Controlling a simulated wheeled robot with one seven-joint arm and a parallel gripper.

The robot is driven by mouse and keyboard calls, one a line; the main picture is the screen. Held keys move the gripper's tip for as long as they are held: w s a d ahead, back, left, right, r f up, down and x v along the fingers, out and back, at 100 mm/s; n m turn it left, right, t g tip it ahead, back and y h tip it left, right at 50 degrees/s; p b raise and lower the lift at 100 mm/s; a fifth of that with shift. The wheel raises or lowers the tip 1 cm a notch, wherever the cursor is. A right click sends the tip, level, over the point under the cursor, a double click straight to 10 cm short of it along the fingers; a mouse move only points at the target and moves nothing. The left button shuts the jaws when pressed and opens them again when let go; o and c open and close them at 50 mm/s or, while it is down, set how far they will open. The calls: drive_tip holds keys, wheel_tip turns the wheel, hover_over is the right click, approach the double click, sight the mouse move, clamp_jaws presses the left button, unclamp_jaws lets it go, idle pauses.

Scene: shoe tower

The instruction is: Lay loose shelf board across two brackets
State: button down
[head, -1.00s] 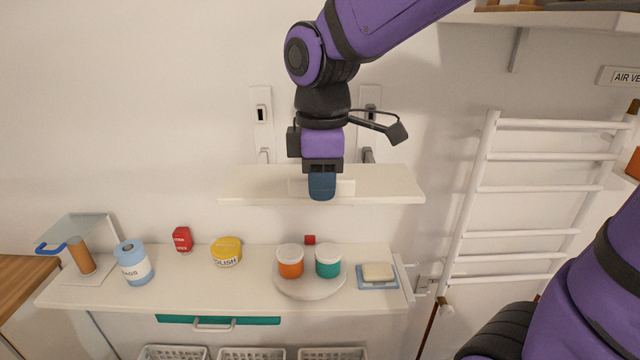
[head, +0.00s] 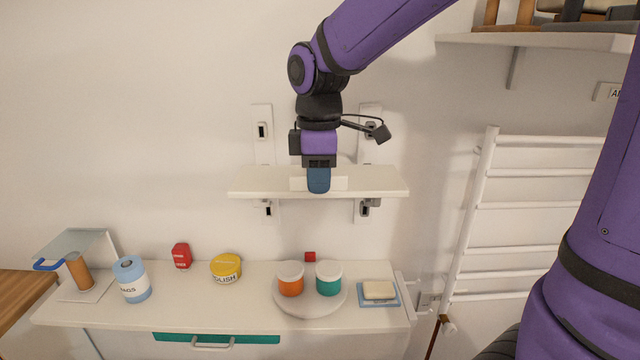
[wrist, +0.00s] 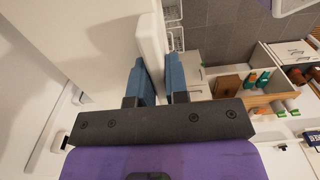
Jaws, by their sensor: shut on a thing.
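The loose shelf board (head: 380,181) is a long white plank, held roughly level in front of the wall. My gripper (head: 318,182), with blue fingers, is shut on a pale raised block at the middle of the board; the wrist view shows the fingers (wrist: 158,80) on both sides of it. The left bracket (head: 262,130) and right bracket (head: 370,112) are white wall plates with dark slots. The board hides their middle parts, and their lower ends show below it. I cannot tell whether the board touches them.
Below is a white counter (head: 220,310) with a blue roll (head: 131,280), a yellow tin (head: 226,268), two jars on a round tray (head: 310,302) and a soap dish (head: 378,292). A ladder-like rack (head: 470,220) stands right. A high shelf (head: 540,40) is upper right.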

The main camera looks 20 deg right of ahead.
drive_tip(key=shift+w+d, duration=0.35)
drive_tip(key=shift+w, duration=0.7)
drive_tip(key=shift+w+d, duration=0.35)
drive_tip(key=shift+w, duration=0.65)
drive_tip(key=shift+w+d, duration=0.35)
drive_tip(key=shift+w, duration=0.7)
drive_tip(key=shift+s+f, duration=0.1)
drive_tip(key=shift+f, duration=1.45)
drive_tip(key=shift+f, duration=0.4)
drive_tip(key=c, duration=1.1)
unclamp_jaws()
drive_tip(key=shift+o, duration=0.2)
wheel_tip(320, 180, up, 11)
drive_tip(key=shift+f, duration=0.1)
